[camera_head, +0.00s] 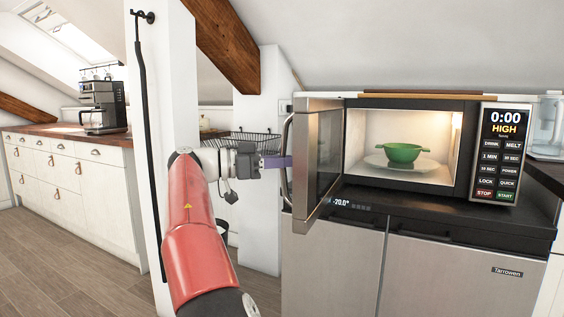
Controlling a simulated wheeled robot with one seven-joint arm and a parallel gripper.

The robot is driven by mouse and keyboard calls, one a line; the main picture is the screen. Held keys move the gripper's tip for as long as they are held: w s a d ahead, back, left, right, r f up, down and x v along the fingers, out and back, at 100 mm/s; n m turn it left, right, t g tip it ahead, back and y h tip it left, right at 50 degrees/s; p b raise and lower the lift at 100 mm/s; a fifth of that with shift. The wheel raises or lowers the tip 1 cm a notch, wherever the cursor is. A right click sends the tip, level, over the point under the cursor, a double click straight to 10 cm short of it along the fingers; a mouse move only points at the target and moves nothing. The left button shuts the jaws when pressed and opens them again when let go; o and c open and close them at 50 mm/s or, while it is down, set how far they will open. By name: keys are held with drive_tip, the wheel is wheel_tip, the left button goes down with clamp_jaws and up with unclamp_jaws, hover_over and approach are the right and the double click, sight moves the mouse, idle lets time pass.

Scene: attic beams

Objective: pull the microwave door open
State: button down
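The microwave (420,101) stands on a dark-topped steel fridge unit. Its door (318,160) is hinged at the left and stands wide open toward me, so the lit inside shows. A green bowl with handles (402,152) sits on a white plate (376,160) inside. The curved metal door handle (287,130) is on the door's outer left side. My gripper (285,162), with purple fingers, comes from the left and meets the handle at mid-height. The fingers are seen edge-on, so I cannot tell whether they are closed around it.
The steel fridge (455,270) fills the space below the microwave. A white post (165,90) with a black rail stands left of my arm. A coffee machine (102,105) is on the far-left counter. A clear jug (547,125) stands at the right. Wooden floor (60,255) is open at the left.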

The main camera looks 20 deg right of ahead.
drive_tip(key=c, duration=1.4)
unclamp_jaws()
drive_tip(key=shift+d, duration=0.1)
drive_tip(key=a+p, duration=0.2)
drive_tip(key=a, duration=0.5)
drive_tip(key=shift+w+a, duration=0.4)
